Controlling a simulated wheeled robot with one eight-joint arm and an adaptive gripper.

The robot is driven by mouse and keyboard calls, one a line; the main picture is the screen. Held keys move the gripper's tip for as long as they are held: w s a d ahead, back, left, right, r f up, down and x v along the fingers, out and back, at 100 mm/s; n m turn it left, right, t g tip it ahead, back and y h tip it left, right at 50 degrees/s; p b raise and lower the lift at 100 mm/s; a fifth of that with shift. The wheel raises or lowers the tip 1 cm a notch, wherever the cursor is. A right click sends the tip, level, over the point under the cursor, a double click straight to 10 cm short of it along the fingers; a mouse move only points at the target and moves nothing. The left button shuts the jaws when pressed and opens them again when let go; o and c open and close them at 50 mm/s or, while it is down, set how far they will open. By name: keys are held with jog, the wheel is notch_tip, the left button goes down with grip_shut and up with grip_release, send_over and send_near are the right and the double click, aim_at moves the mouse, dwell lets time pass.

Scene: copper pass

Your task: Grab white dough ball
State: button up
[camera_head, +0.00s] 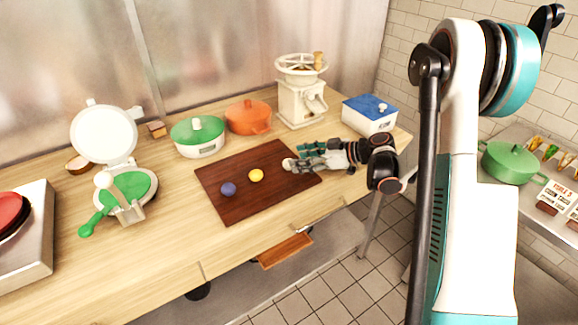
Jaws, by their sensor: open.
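The white dough ball (288,165) appears as a small pale round shape near the right part of the dark wooden board (235,206). My gripper (298,159) is open, low over the board's right side, coming in from the right. Its fingertips are at the white ball, partly covering it; I cannot tell whether they touch it. A yellow ball (256,175) and a dark blue ball (228,188) lie on the board to the left of the gripper, apart from it.
A green-lidded pot (199,137), an orange pot (248,117) and a white grinder (300,101) stand behind the board. A blue-lidded white box (369,116) is behind my arm. An open press (124,190) stands at left. Bare wooden counter lies in between.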

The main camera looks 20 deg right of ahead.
aim_at(289, 167)
jog(key=b+x, duration=0.1)
jog(key=x, duration=0.4)
jog(key=shift+f+b, duration=0.15)
jog(key=shift+b, duration=0.25)
jog(key=shift+s, duration=0.1)
jog(key=c, duration=1.1)
